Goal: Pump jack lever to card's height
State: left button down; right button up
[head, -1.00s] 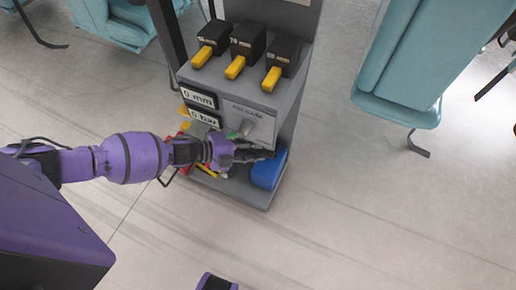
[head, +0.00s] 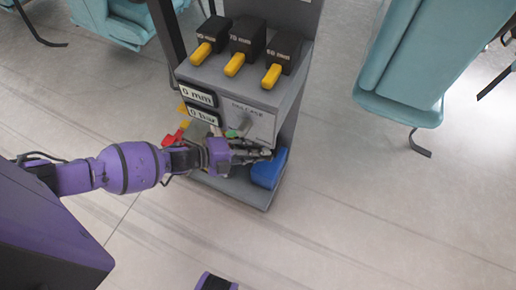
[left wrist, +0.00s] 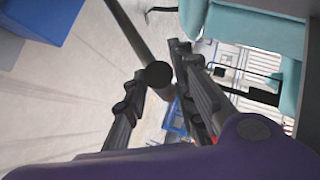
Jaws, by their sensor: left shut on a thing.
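The jack lever (left wrist: 124,28) shows in the left wrist view as a dark rod with a round black end between my two fingers. My left gripper (left wrist: 157,99) is shut on it. In the head view my left gripper (head: 262,154) is low at the front of the grey cart, just below the printed panel (head: 248,118), and hides the lever there. Two displays on the cart read "0 mm" (head: 197,94) and "0 bar" (head: 203,116). My right gripper is not in view.
Several black blocks with yellow handles (head: 235,64) stand on the cart top. A blue block (head: 269,169) sits on the lower shelf, right by my gripper. A red part (head: 174,137) is at the left side.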

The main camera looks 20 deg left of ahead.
pick_arm(q)
jog(key=s+f+m+t+h+b, duration=0.2)
jog(key=s+f+b, duration=0.5)
jog(key=f+b, duration=0.5)
jog(key=shift+a+m+t+h, duration=0.3)
jog(key=shift+m+t, duration=0.4)
jog(key=shift+m, duration=0.2)
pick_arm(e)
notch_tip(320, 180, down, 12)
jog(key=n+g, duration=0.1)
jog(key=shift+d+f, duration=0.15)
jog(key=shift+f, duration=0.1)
pick_arm(q)
jog(key=shift+w, duration=0.15)
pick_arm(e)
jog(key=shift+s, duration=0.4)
pick_arm(q)
jog(key=c, duration=1.6)
grip_release()
jog(key=shift+d, duration=0.1)
jog(key=shift+o, duration=0.2)
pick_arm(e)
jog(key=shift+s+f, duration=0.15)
pick_arm(q)
jog(key=v, duration=1.2)
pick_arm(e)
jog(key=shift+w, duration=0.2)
